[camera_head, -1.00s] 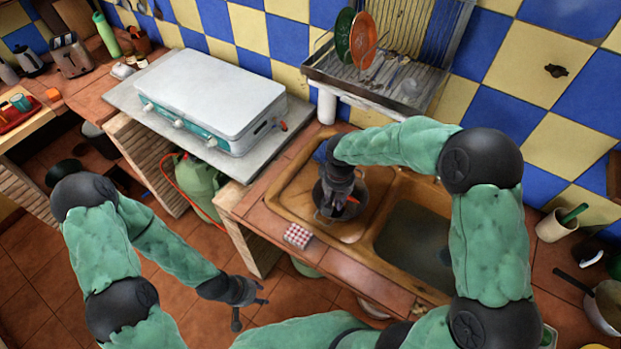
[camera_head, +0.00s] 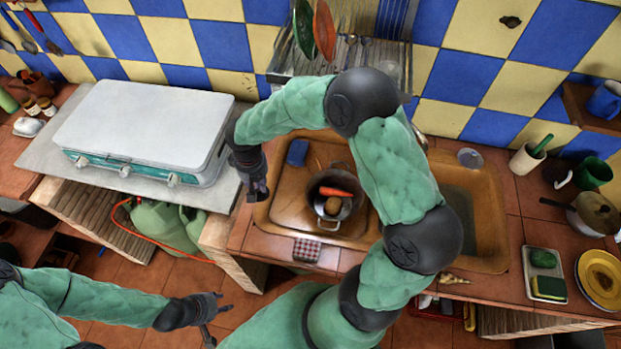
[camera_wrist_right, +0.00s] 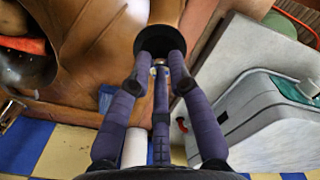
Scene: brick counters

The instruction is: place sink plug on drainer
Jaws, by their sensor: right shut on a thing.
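My right gripper (camera_head: 256,186) is over the counter strip at the left edge of the brown sink (camera_head: 262,213). In the right wrist view its fingers close on a round black thing, which I take to be the sink plug (camera_wrist_right: 160,38). In the head view the plug cannot be told apart from the dark fingers. The drainer (camera_head: 372,55) is a metal rack on the tiled wall behind the sink, partly hidden by my right arm. My left gripper (camera_head: 213,316) is open and empty, low at the front over the floor.
A pot (camera_head: 334,222) with a carrot stands in the left basin. A green plate (camera_head: 303,28) and an orange plate (camera_head: 324,30) stand in the drainer. The white-lidded stove (camera_head: 140,130) is left of my right gripper. A checked box (camera_head: 306,250) sits at the counter's front.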

